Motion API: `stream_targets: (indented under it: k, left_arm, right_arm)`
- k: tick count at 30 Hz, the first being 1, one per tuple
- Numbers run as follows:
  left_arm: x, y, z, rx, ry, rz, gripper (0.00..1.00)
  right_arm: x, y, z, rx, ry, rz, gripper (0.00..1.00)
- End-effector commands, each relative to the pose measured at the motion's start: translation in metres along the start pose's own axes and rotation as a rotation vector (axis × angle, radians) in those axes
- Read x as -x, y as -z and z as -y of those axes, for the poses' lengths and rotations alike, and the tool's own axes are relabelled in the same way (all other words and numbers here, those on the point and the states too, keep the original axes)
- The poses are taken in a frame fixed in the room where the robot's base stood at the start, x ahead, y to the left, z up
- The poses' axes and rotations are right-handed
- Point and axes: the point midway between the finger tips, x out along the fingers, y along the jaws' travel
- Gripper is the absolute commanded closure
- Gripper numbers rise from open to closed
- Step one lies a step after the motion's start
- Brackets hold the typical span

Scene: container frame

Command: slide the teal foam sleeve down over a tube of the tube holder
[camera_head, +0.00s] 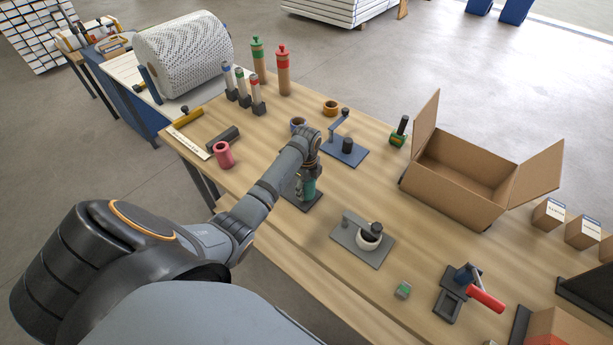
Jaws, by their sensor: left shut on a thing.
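The teal foam sleeve (308,189) shows just below my left gripper (308,172), near the middle of the table. My left gripper is shut on the sleeve and points downward, its fingers partly hidden by my own wrist. Below and around the sleeve is a dark flat base (312,204), which looks like the tube holder; my arm hides much of it. I cannot tell whether the sleeve is around a tube or beside it, nor how high it sits. My right gripper is not in view.
A grey fixture with a white cup (368,237) is at the right front, a blue crank stand (345,150) behind. An open cardboard box (455,190) stands farther right.

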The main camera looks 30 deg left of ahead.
Motion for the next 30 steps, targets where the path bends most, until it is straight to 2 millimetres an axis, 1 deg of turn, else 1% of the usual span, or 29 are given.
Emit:
stream_targets:
  k: [5,6,11,18,22,23,30]
  left_arm:
    - [-0.0033,0.0001,-0.0001,0.000,0.000,0.000,0.63]
    - [-0.0027,0.0001,-0.0001,0.000,-0.001,0.000,0.41]
    - [-0.0032,0.0002,-0.0006,0.000,-0.002,-0.001,0.20]
    - [-0.0039,0.0004,-0.0012,0.000,-0.004,-0.001,0.20]
    - [-0.0043,0.0005,-0.0015,0.000,-0.005,-0.001,0.03]
    - [-0.0044,0.0005,-0.0015,0.000,-0.005,-0.002,0.00]
    - [-0.0050,0.0007,-0.0021,0.000,-0.006,-0.002,0.00]
  right_arm:
    - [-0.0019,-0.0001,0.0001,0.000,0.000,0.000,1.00]
    - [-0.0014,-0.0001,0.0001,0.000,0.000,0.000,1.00]
    - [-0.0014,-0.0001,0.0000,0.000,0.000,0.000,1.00]
    - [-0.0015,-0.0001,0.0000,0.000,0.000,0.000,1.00]
    - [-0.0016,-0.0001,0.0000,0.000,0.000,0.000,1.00]
    - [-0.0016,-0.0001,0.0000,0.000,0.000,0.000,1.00]
    - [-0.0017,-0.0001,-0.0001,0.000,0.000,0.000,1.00]
